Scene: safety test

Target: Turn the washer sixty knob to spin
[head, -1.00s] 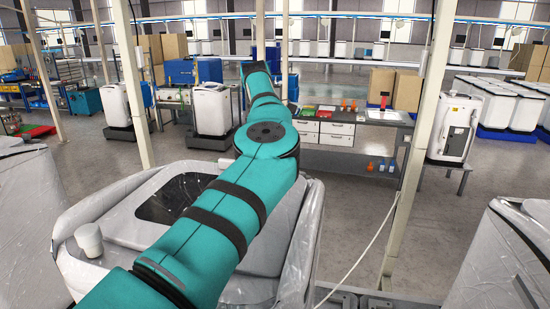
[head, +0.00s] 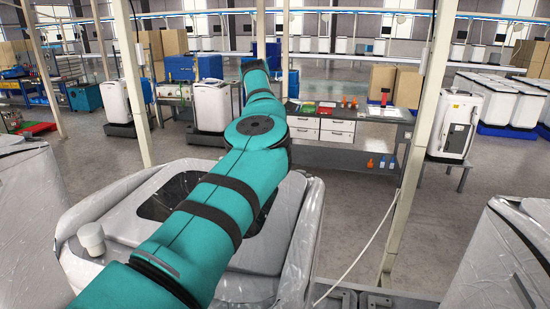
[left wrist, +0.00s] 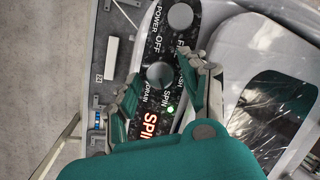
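In the left wrist view a dark control panel (left wrist: 150,50) carries a grey round knob (left wrist: 160,75), with printed words including POWER OFF, WASH, SPIN and DRAIN. A red lit word, partly hidden and starting "SPI" (left wrist: 151,122), and a small green light (left wrist: 170,108) show below the knob. My left gripper (left wrist: 163,86) is open, one finger on each side of this knob; I cannot tell whether the fingers touch it. A second grey knob (left wrist: 180,16) is higher on the panel. The head view shows my teal arm, but neither gripper.
In the head view a plastic-wrapped washer (head: 300,235) with a dark lid and a pale round cap (head: 91,238) lies under my arm. Other wrapped machines (head: 505,255) flank it. A pale post (head: 415,150) and a workbench (head: 335,155) stand beyond.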

